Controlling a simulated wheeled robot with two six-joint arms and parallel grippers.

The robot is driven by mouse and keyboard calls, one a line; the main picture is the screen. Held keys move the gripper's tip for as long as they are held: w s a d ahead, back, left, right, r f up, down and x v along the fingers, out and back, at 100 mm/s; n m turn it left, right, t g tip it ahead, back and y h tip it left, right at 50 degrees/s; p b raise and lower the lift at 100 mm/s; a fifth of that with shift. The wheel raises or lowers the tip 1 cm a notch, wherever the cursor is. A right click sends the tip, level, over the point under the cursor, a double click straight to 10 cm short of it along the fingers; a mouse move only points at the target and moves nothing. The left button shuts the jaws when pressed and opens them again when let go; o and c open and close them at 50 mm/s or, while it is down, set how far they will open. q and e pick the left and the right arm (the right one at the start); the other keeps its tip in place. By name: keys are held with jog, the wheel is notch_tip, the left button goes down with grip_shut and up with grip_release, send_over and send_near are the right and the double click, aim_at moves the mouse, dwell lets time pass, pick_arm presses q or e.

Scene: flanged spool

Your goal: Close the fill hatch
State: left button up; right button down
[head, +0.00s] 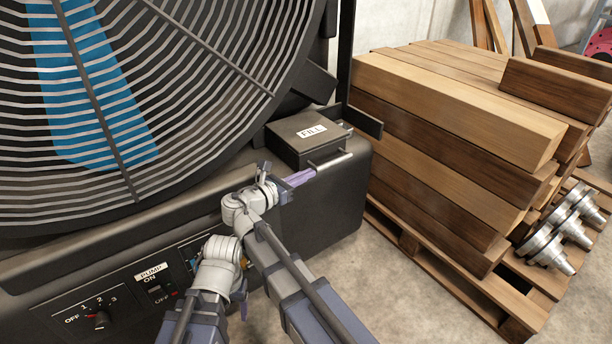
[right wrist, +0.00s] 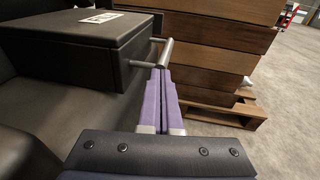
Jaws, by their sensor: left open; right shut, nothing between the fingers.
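The fill hatch (head: 297,133) is a black box-shaped cover with a white FILL label, on the corner of the black machine. It also shows in the right wrist view (right wrist: 62,46). Its top looks near level; I cannot tell whether it is fully seated. A grey bar handle (head: 334,161) stands off its side on posts, also in the right wrist view (right wrist: 167,53). My right gripper (head: 312,173) is shut and empty, its purple fingertips (right wrist: 162,72) at the handle's near end; contact is unclear. My left gripper (head: 218,265) is lower left, before the control panel, its fingers mostly hidden.
A large round fan grille (head: 120,90) fills the left. The panel has a PUMP switch (head: 155,289) and a rotary knob (head: 101,320). Stacked timber (head: 450,130) on a pallet (head: 450,280) stands close to the right. Bare floor (head: 390,290) lies between.

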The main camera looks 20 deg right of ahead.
aim_at(350, 155)
jog(key=x, duration=0.5)
jog(key=s+d+r+x, duration=0.1)
jog(key=x, duration=0.4)
jog(key=s+x, duration=0.1)
jog(key=x, duration=0.4)
jog(key=shift+d+r, duration=0.3)
pick_arm(q)
jog(key=shift+a, duration=0.1)
pick_arm(e)
jog(key=shift+w+d+r, duration=0.1)
jog(key=shift+w+d, duration=0.05)
jog(key=shift+d, duration=0.05)
